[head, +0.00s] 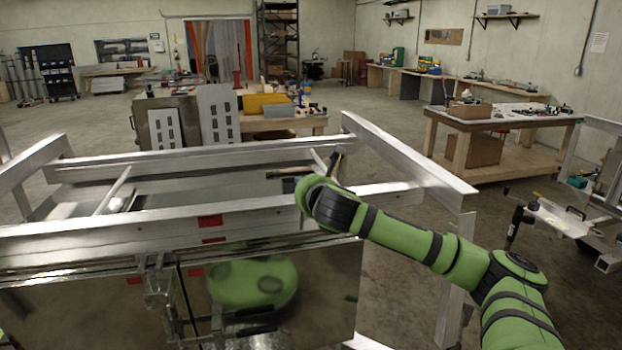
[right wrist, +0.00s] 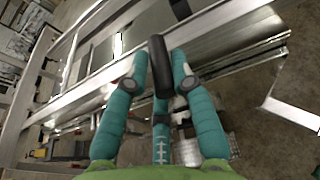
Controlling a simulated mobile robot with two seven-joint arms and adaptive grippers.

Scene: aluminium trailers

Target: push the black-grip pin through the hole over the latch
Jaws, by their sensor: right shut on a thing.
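The black-grip pin (right wrist: 160,66) is in the right wrist view, held between the teal fingers of my right gripper (right wrist: 161,60). Its dark grip stands up between the fingertips; I cannot make out the metal shank. In the head view my right arm reaches in from the right and ends above the trailer's rear rail (head: 250,212), with the fingers not clearly visible. A metal latch assembly (head: 158,282) hangs on the trailer's rear at left of centre, apart from my right wrist. The hole over the latch is too small to tell. My left gripper is not in view.
The trailer's aluminium side rail (head: 408,160) runs near my right forearm. A shiny rear panel (head: 325,300) mirrors the green arm.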

